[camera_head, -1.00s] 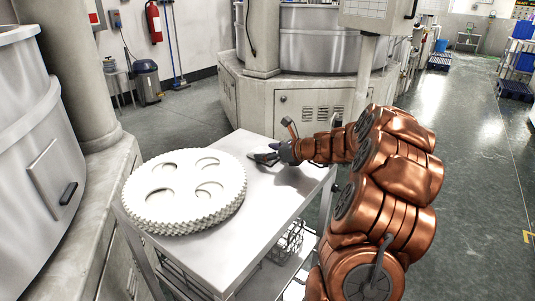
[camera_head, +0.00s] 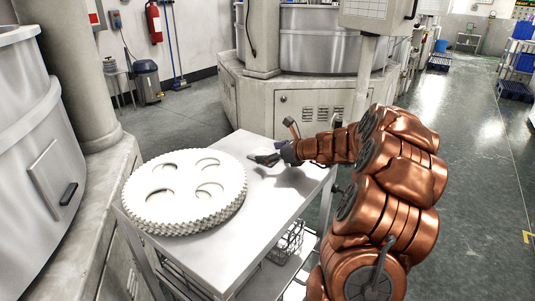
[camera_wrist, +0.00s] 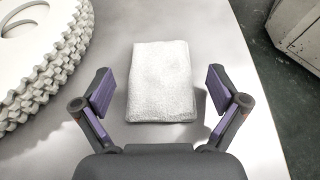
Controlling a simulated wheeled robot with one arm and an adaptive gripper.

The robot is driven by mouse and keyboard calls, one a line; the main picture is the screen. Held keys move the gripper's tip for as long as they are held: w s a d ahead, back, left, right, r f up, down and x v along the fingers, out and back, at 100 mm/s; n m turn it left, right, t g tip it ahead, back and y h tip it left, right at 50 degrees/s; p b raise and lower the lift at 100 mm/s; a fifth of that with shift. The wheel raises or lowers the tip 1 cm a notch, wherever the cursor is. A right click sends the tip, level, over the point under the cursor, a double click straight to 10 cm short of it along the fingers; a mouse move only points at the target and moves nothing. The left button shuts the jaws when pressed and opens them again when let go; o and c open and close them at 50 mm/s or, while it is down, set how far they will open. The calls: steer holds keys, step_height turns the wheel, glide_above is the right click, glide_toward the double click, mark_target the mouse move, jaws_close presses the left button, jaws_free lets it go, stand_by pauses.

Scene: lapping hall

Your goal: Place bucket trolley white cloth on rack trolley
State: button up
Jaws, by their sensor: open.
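A folded white cloth (camera_wrist: 160,82) lies flat on the white top of a trolley (camera_wrist: 225,50), which also shows in the head view (camera_head: 222,258). In the wrist view my gripper (camera_wrist: 160,92) is open, with one finger on each side of the cloth and a gap on both sides. Neither finger visibly touches it. In the head view my gripper (camera_head: 268,158) is low over the far end of the trolley top, and the cloth is hard to make out there. I cannot tell whether this is the bucket trolley or the rack trolley.
A stack of white toothed discs (camera_head: 185,190) takes up the near left of the trolley top. A wire basket (camera_head: 288,242) sits on the shelf below. A large machine (camera_head: 300,100) stands behind, and another (camera_head: 30,140) at left. Open floor (camera_head: 475,190) lies to the right.

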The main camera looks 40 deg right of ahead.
steer(key=p+v, duration=0.1)
steer(key=v, duration=0.9)
steer(key=shift+s+d, duration=0.1)
steer(key=shift+d, duration=0.05)
steer(key=shift+s+d+r, duration=0.1)
steer(key=shift+s+r, duration=0.1)
steer(key=shift+s, duration=0.3)
